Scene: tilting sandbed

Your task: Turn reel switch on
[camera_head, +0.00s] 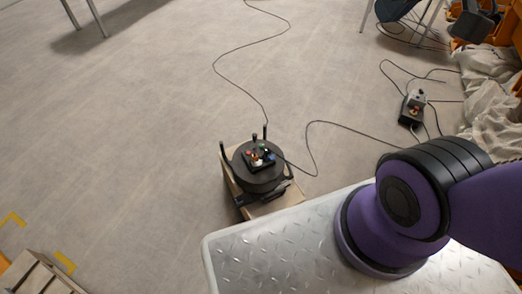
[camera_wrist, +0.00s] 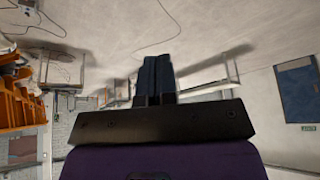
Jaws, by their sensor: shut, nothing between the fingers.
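A round black cable reel (camera_head: 258,168) stands on a small wooden base on the floor, just beyond my metal platform. Its top carries sockets and small coloured parts, red, green and blue. The switch is too small to tell apart or to read as on or off. My gripper (camera_wrist: 157,75) shows in the wrist view with its two dark fingers together and nothing between them. The reel does not show clearly in the wrist view. In the head view, my purple arm is at the right, and my gripper is out of that picture.
A cable (camera_head: 315,140) runs from the reel across the floor to a small box with a red part (camera_head: 412,107). White sacks (camera_head: 488,95) lie at the right edge. A wooden crate (camera_head: 35,275) stands at the lower left. The floor left of the reel is clear.

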